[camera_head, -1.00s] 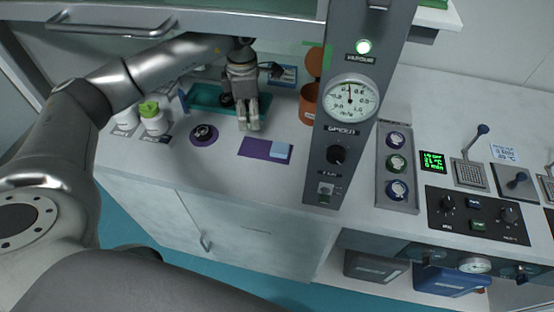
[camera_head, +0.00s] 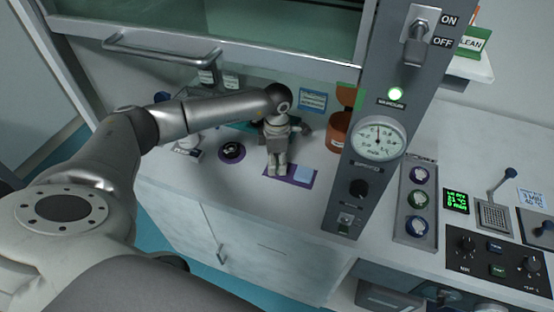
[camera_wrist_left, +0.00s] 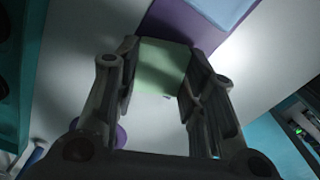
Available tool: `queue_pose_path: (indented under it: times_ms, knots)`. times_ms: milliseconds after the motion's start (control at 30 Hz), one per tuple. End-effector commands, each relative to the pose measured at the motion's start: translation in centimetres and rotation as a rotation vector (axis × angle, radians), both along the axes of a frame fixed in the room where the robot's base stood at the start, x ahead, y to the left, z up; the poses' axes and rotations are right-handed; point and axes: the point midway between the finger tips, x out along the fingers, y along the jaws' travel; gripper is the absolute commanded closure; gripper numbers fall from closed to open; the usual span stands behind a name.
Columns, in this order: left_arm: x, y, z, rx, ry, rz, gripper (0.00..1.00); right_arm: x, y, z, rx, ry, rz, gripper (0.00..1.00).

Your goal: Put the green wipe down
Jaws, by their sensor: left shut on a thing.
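My left gripper (camera_head: 277,170) points down at the left end of a purple mat (camera_head: 293,183) on the bench. In the left wrist view, my left gripper (camera_wrist_left: 158,88) is shut on the green wipe (camera_wrist_left: 162,66), a pale green flat piece between its fingers. The wipe overlaps the edge of the purple mat (camera_wrist_left: 186,24) in that view; I cannot tell whether it touches the mat. In the head view the fingers hide the wipe. A light blue wipe (camera_head: 303,172) lies on the right part of the mat. My right gripper is not in view.
A round dark item on a purple disc (camera_head: 232,152) sits left of the mat. An orange-brown container (camera_head: 339,132) stands behind right. A grey panel with a gauge (camera_head: 377,138) rises on the right. A raised glass sash (camera_head: 270,30) hangs above.

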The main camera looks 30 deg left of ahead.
Motion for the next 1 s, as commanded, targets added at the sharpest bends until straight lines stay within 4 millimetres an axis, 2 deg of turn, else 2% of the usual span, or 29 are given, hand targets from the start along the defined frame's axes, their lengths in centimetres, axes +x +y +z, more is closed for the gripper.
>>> queue_pose_path:
  times_ms: [167, 200, 367, 767, 800, 1000]
  knots:
    - [0.0, 0.0, -0.4, 0.000, 0.000, 0.000, 0.81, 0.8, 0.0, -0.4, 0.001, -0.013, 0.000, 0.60]
    - [0.0, 0.0, -0.4, 0.000, 0.000, 0.001, 0.61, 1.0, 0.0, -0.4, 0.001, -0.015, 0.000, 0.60]
    - [0.0, 0.0, -0.3, 0.000, 0.000, 0.001, 0.40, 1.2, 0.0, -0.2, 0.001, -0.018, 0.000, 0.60]
    - [0.0, 0.0, 0.3, 0.000, 0.000, 0.001, 0.40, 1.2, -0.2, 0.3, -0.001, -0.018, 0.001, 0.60]
    - [0.1, 0.0, 0.5, 0.000, -0.003, 0.001, 0.40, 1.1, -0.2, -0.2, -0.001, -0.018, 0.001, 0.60]
    - [0.2, 0.0, 4.2, -0.001, -0.006, 0.000, 0.40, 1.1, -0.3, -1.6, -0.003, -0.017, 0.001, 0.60]
